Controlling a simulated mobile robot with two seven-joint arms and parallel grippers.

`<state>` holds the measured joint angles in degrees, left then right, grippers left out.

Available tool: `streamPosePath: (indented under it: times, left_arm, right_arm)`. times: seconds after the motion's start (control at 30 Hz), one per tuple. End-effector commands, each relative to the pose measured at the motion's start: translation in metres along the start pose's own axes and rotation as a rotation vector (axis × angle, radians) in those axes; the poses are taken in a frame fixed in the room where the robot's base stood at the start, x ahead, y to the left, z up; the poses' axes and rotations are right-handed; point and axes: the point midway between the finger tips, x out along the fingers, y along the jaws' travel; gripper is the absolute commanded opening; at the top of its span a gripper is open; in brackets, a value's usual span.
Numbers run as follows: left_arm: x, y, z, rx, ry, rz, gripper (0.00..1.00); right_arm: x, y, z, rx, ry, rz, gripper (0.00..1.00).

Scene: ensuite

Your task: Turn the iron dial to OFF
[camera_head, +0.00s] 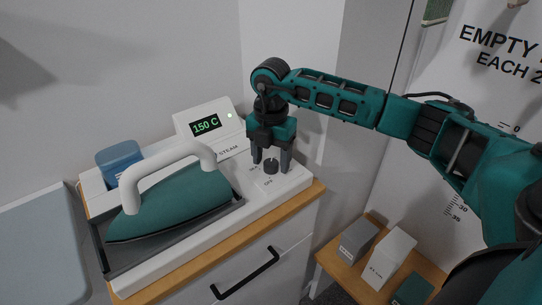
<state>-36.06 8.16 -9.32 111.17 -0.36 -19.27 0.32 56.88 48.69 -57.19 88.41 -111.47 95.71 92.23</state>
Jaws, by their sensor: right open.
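The iron dial (271,165) is a small dark knob on the white panel at the right end of the iron station (292,182). Lettering is beside it, with OFF just below it in the picture. The knob's pointer is too small to read. My right gripper (271,164) points down over the dial, open, with one finger on each side of it. I cannot tell whether the fingers touch it. The teal iron (170,205) with a white handle rests in a dark tray. My left gripper is not in view.
A blue container (118,160) stands behind the iron. The station sits on a wood-topped cabinet (310,198) with a black drawer handle (246,275). Small boxes (391,257) stand on a lower wooden surface at right. A wall is close behind.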

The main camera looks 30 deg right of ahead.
Motion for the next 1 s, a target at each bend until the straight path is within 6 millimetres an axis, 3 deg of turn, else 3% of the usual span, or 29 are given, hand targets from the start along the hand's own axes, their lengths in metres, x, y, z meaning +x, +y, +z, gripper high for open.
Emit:
streamPosePath:
  times: [0.2, 0.77, 1.0]
  left_arm:
    - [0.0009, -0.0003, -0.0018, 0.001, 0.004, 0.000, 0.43]
    - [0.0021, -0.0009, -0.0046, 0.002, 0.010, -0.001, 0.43]
    - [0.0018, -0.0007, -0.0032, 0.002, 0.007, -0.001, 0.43]
  right_arm:
    - [0.0002, 0.0002, -0.0002, -0.001, 0.000, 0.000, 0.62]
    - [-0.0004, 0.0003, -0.0003, -0.001, 0.001, 0.001, 0.08]
    - [-0.0004, 0.0004, -0.0003, -0.019, 0.001, 0.001, 0.07]
